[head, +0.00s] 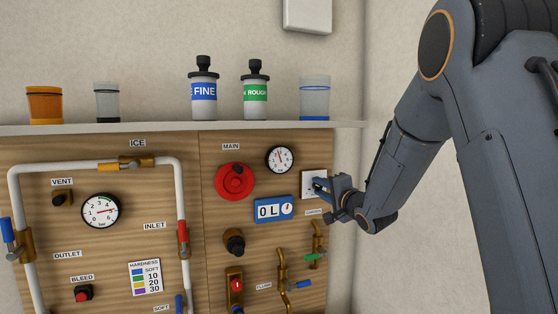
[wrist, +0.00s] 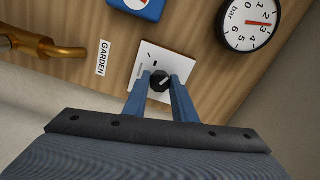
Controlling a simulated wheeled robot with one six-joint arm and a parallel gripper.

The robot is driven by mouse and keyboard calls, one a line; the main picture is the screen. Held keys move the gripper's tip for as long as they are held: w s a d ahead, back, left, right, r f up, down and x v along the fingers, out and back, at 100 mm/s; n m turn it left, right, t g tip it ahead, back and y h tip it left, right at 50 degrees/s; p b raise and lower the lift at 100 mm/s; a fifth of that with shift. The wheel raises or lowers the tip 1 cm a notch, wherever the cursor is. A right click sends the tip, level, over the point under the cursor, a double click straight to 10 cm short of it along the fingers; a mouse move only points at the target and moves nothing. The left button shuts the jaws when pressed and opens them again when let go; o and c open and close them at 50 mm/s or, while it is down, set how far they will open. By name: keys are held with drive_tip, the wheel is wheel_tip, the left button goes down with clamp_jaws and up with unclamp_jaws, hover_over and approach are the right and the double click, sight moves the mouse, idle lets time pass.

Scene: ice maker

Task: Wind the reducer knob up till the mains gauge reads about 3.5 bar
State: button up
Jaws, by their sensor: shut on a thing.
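The mains gauge (head: 279,159) sits right of the MAIN label, beside a red round handle (head: 235,181). A gauge in the wrist view (wrist: 248,24), apparently the same one, has its red needle between 2 and 3 bar. My gripper (head: 322,187) is at a white plate (head: 306,178) on the panel's right edge. In the wrist view its blue fingers are shut on a small black knob (wrist: 160,82) with a white mark. A larger black knob on a brass body (head: 234,242) stands below the blue meter, apart from my gripper. No label naming the reducer is readable.
The blue meter (head: 273,209) is left of the plate. Brass pipes with a green lever (head: 315,256) and a blue lever (head: 301,284) lie below. A shelf (head: 165,128) with bottles and cups runs above. The wall to the right is bare.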

drive_tip(key=shift+m, duration=1)
drive_tip(key=shift+m, duration=0.9)
drive_tip(key=shift+m, duration=0.9)
drive_tip(key=shift+m, duration=0.9)
